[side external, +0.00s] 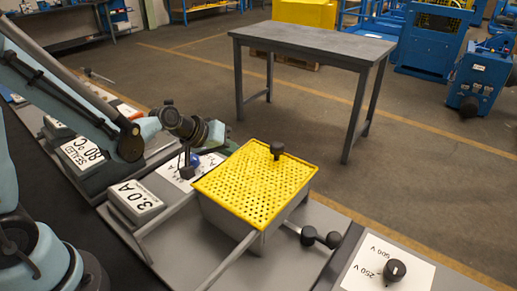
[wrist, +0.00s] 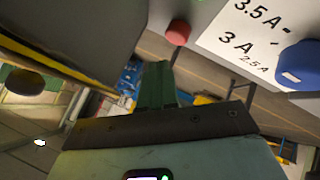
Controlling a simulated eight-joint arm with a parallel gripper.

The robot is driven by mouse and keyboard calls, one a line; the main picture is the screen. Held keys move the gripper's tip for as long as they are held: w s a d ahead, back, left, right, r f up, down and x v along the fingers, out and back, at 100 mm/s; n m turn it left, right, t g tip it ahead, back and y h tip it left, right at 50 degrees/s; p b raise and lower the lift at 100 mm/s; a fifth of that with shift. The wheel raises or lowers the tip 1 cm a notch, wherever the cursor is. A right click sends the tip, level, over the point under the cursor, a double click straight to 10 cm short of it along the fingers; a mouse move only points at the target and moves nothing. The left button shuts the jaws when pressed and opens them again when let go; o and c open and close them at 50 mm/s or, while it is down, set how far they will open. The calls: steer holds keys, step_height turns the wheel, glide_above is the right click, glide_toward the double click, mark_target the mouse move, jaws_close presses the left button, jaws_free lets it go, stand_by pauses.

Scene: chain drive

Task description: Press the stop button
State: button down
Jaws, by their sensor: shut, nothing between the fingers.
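A round red button (wrist: 178,32) shows in the wrist view, between a grey surface and a white dial plate. I take it for the stop button. It is above and slightly right of my fingertips, and I cannot tell the depth gap. My gripper (wrist: 157,68) is shut and empty, its green fingers together. In the side view my gripper (side external: 187,172) points down beside the yellow-topped box, near the blue knob (side external: 194,160). I cannot make out the red button there; the gripper may hide it.
The blue knob also shows in the wrist view (wrist: 300,65), right of the button on the ampere dial plate (wrist: 232,45). A yellow perforated cover (side external: 245,190) with a black knob (side external: 277,149) stands close right of my gripper. A 3.0 A block (side external: 135,200) is at left.

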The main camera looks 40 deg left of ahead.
steer(key=shift+r, duration=1.95)
steer(key=shift+s+r, duration=0.1)
steer(key=s+a+r+m+g+y, duration=0.1)
steer(key=s+r+m, duration=0.1)
steer(key=s, duration=0.5)
steer(key=s+a+r+m+y, duration=0.1)
steer(key=s+m, duration=0.2)
steer(key=s, duration=0.4)
steer(key=shift+s+r+g+y, duration=0.25)
steer(key=shift+r+g+y, duration=0.1)
steer(key=shift+g+y, duration=0.05)
steer(key=c, duration=1.8)
jaws_free()
